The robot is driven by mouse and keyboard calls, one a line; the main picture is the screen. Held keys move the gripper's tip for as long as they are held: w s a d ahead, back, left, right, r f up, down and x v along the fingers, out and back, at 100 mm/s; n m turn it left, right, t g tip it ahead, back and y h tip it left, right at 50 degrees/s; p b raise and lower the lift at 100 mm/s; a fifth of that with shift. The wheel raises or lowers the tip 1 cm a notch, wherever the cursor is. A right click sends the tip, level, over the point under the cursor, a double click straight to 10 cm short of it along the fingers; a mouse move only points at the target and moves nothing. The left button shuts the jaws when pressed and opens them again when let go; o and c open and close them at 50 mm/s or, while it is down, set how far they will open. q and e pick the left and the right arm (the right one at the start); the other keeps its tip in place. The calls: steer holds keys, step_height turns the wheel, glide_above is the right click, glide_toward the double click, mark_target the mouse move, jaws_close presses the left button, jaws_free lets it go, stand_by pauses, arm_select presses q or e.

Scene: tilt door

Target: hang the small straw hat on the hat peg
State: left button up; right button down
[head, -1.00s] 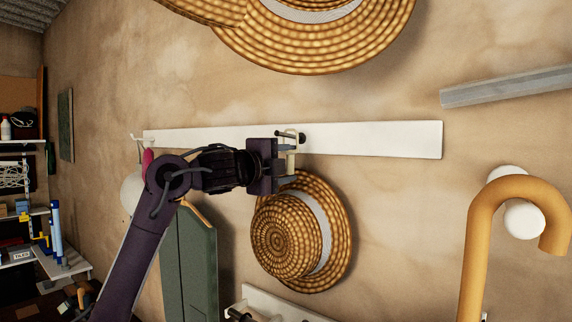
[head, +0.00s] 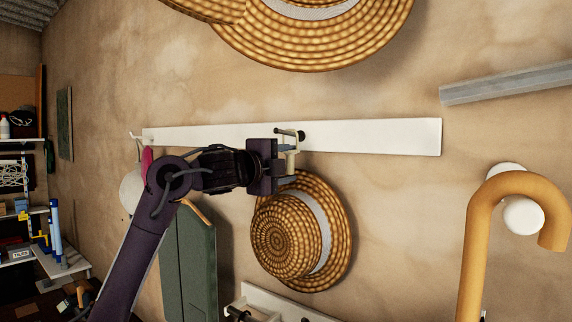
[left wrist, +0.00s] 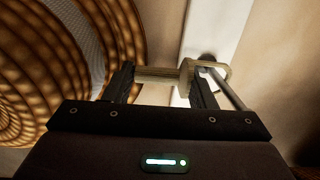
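The small straw hat (head: 285,240) hangs upright against the wall below a white board, crown facing outward. Its brim also fills the left of the left wrist view (left wrist: 60,60). A tan stem with a loop (left wrist: 160,75) runs from the brim to the dark hat peg (head: 290,133) on the board. The loop is at the peg; I cannot tell for sure whether it is fully around it. My left gripper (head: 288,160) is at this stem, between hat and peg. Its fingers (left wrist: 163,88) stand apart with the stem across the gap. My right gripper is not in view.
The white board (head: 380,136) runs along the wall. A larger straw hat (head: 320,50) hangs above. An orange cane (head: 475,240) hangs on a white knob at the right. A grey-green panel (head: 190,265) and another white board with pegs (head: 265,300) are below. Shelves stand far left.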

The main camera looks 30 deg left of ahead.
arm_select(q)
steer(key=o, duration=0.5)
steer(key=shift+s+f+b, duration=0.15)
steer(key=shift+s+b, duration=0.3)
steer(key=shift+s, duration=0.1)
steer(key=s+b, duration=0.1)
steer(key=s, duration=0.1)
steer(key=s+b, duration=0.1)
steer(key=s, duration=0.1)
steer(key=s+b, duration=0.1)
steer(key=s, duration=0.1)
steer(key=shift+s+a, duration=0.35)
